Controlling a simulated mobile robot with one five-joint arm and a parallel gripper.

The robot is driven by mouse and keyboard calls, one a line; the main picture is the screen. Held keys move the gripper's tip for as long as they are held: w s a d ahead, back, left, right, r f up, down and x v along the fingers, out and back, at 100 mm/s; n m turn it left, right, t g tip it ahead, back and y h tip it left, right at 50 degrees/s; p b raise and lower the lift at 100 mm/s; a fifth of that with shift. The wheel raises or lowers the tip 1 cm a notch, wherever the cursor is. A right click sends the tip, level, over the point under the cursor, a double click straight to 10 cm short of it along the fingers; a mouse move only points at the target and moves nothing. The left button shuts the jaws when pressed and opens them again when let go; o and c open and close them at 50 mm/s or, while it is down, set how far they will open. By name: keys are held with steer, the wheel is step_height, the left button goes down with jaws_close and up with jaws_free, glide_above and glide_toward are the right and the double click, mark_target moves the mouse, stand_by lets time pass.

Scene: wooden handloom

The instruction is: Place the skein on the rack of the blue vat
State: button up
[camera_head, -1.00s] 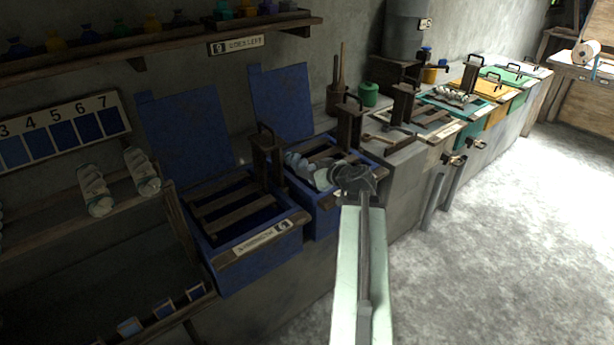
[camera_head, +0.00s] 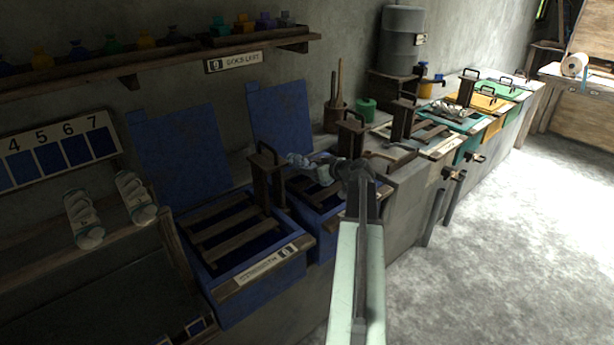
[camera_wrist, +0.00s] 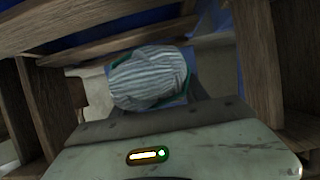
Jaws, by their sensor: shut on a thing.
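The pale grey-white striped skein (camera_wrist: 150,78) is in my gripper in the wrist view, with a blue surface and wooden bars behind it. In the head view the skein (camera_head: 322,173) shows as a pale, bluish bundle left of my gripper (camera_head: 345,172). My gripper is shut on it, over the second blue vat (camera_head: 324,228); the fingertips are hard to make out. That vat's slatted wooden rack (camera_head: 308,188) is partly covered by the skein and gripper. The nearer blue vat (camera_head: 262,272) has an empty slatted rack (camera_head: 225,227). I cannot tell whether the skein touches wood.
Wooden posts with handles (camera_head: 267,180) rise beside the racks. Blue lids (camera_head: 181,150) stand open behind. More vats, including a teal one (camera_head: 462,148) with pale skeins on top, continue right. Other skeins (camera_head: 84,220) lie on a left shelf. The floor (camera_head: 500,230) is clear.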

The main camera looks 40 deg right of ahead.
step_height(320, 180, down, 4)
steer(key=b, duration=0.3)
steer(key=shift+s+d+r+b, duration=0.1)
steer(key=shift+d+b, duration=0.05)
steer(key=shift+b, duration=0.25)
steer(key=shift+a+r, duration=0.15)
steer(key=shift+a, duration=0.05)
steer(key=shift+w+a, duration=0.1)
steer(key=shift+w, duration=0.1)
steer(key=o, duration=1.5)
steer(key=shift+s+r+p, duration=0.2)
steer(key=shift+p, duration=0.15)
steer(key=p+v, duration=0.4)
steer(key=v, duration=0.7)
steer(key=shift+s, duration=0.35)
